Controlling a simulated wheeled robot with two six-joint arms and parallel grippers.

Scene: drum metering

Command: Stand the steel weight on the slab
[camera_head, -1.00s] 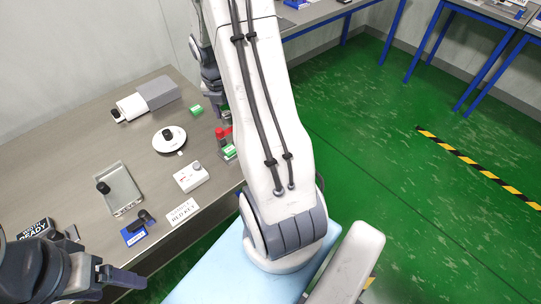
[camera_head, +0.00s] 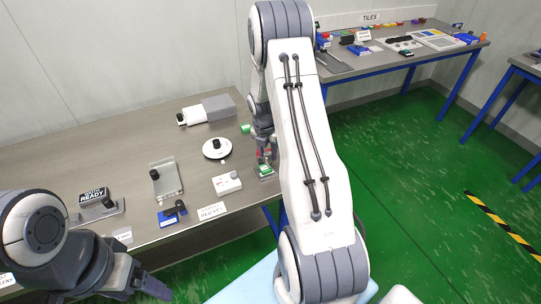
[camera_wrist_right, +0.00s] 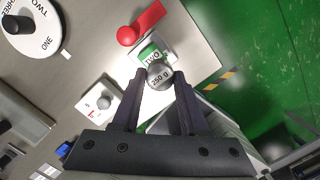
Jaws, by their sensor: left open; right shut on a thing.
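The steel weight (camera_wrist_right: 160,75), a round grey piece marked 250 g, sits between the fingertips of my right gripper (camera_wrist_right: 160,80), which is shut on it. Behind it in the right wrist view is a small pale plate with a green TWO label (camera_wrist_right: 151,54); I cannot tell whether the weight touches it. In the head view my right gripper is partly hidden by my arm, near the table's right end. A flat grey slab-like plate (camera_head: 167,183) with a black knob lies mid-table. My left gripper (camera_head: 150,286) is open and empty at the lower left, off the table's front edge.
A red handle (camera_wrist_right: 142,22) lies close to the green label. A white dial (camera_head: 217,148), a white box (camera_head: 227,183), a blue block (camera_head: 168,217) and a grey-and-white cylinder unit (camera_head: 209,110) stand on the table. The table's back left is clear.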

